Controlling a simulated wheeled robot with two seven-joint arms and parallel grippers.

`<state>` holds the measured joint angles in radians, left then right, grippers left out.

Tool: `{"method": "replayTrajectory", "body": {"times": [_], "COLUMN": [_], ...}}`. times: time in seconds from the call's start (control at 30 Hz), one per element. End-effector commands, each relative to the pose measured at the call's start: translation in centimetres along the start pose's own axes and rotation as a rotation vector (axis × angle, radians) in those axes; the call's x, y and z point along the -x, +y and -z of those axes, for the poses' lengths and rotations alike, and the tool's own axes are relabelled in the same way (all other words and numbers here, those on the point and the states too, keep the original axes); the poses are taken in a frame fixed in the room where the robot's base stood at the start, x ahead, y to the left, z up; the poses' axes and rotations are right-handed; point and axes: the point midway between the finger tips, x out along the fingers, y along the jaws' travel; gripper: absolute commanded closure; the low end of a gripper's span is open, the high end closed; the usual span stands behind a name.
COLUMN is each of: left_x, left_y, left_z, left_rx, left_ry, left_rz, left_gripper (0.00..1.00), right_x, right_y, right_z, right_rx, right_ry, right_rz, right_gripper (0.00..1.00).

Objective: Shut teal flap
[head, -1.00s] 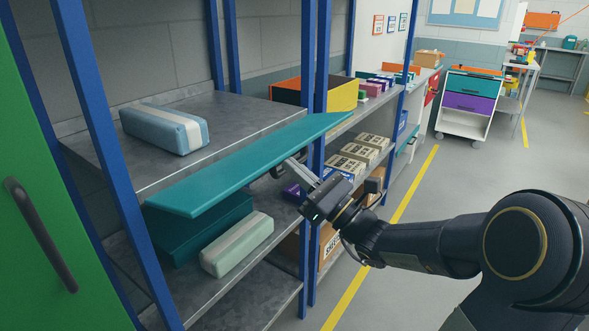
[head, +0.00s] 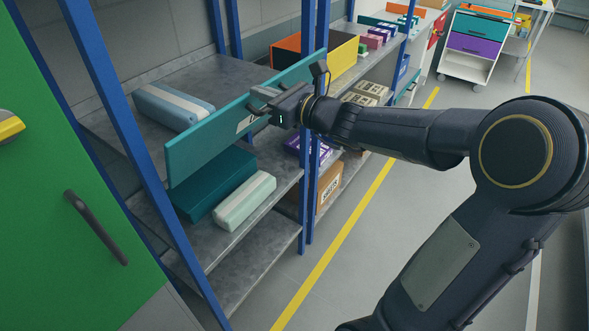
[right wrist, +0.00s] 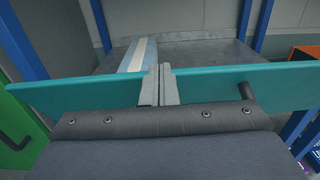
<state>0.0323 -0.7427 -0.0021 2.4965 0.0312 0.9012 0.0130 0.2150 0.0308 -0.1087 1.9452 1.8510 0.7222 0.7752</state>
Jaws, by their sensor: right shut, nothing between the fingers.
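The teal flap (head: 210,135) is a long board along the front edge of a grey metal shelf, with its broad outer face towards me and steeply tilted. In the right wrist view the flap (right wrist: 70,94) runs across the picture, with the shelf top visible above its edge. My right gripper (head: 258,103) is at the flap's outer face, right of its middle. Its fingers (right wrist: 159,85) are shut with nothing between them and overlap the flap in view; I cannot tell whether they touch it. A dark handle part (right wrist: 246,91) shows on the flap. My left gripper is not in view.
A blue wrapped packet (head: 172,105) lies on the shelf behind the flap. A dark teal box (head: 215,184) and a pale green packet (head: 245,200) lie below. Blue posts (head: 307,130) frame the shelf. A green door (head: 60,180) stands at left.

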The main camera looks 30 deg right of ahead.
Motion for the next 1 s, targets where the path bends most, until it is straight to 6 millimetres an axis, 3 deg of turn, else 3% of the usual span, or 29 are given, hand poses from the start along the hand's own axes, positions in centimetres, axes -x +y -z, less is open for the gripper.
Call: {"method": "replayTrajectory", "body": {"times": [0.4, 1.0], "left_x": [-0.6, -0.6], "left_y": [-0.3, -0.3], "left_z": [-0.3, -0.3], "left_rx": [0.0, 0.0], "left_ry": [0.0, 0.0], "left_rz": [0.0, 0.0], "left_gripper": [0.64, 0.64], "right_x": [-4.4, -4.6], "right_y": [0.0, 0.0], "right_z": [-1.8, -1.9], "right_rx": [0.0, -0.001], "right_ry": [-0.002, -0.001], "right_rz": [-0.001, 0.0], "right_gripper": [1.0, 1.0]}}
